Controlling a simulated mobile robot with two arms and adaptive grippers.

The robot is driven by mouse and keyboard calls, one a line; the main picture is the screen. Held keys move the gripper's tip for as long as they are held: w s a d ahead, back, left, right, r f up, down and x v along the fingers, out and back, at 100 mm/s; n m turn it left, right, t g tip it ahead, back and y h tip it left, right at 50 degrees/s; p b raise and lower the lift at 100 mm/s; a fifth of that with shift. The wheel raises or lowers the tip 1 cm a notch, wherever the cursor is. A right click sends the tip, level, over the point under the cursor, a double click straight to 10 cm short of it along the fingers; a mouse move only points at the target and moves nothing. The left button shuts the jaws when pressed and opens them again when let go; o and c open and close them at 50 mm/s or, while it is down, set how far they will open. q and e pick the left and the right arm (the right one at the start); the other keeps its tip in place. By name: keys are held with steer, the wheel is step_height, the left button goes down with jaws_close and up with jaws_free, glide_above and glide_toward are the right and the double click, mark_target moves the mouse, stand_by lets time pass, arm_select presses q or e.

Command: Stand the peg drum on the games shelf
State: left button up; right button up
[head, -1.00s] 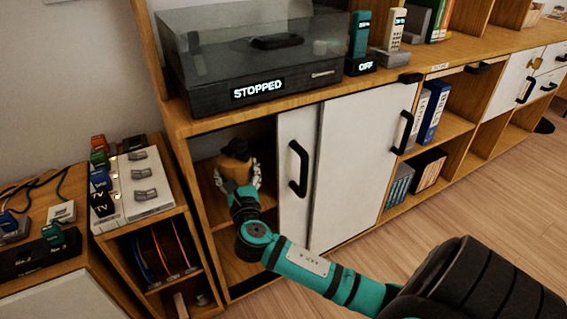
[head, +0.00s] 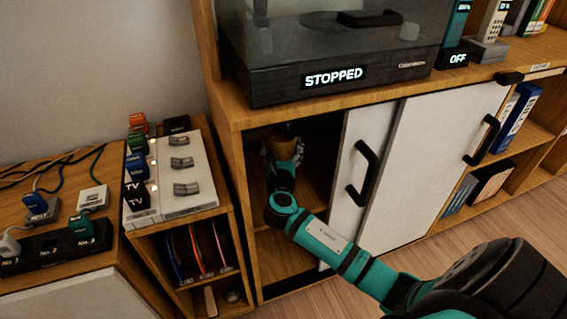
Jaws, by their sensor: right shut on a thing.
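My right gripper (head: 283,152) reaches into the open left compartment of the long wooden cabinet, beside the sliding door. It is shut on the peg drum (head: 286,133), a brownish-yellow piece showing just above the fingers. The fingers and my wrist hide most of the drum, and the compartment is dark. A wooden shelf board (head: 318,192) shows inside the compartment; I take it for the games shelf. I cannot tell whether the drum touches the board. My left gripper is not in view.
White sliding doors (head: 440,165) with black handles (head: 365,172) close the cabinet just right of the opening. A turntable marked STOPPED (head: 335,78) stands on top.

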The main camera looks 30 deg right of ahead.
step_height(320, 180, down, 4)
steer(key=shift+r+b, duration=0.2)
steer(key=shift+b, duration=0.85)
steer(key=shift+f, duration=0.4)
steer(key=shift+r, duration=0.15)
steer(key=o, duration=1.7)
steer(key=shift+f, duration=0.2)
steer(key=shift+c, duration=0.2)
steer(key=shift+r, duration=0.1)
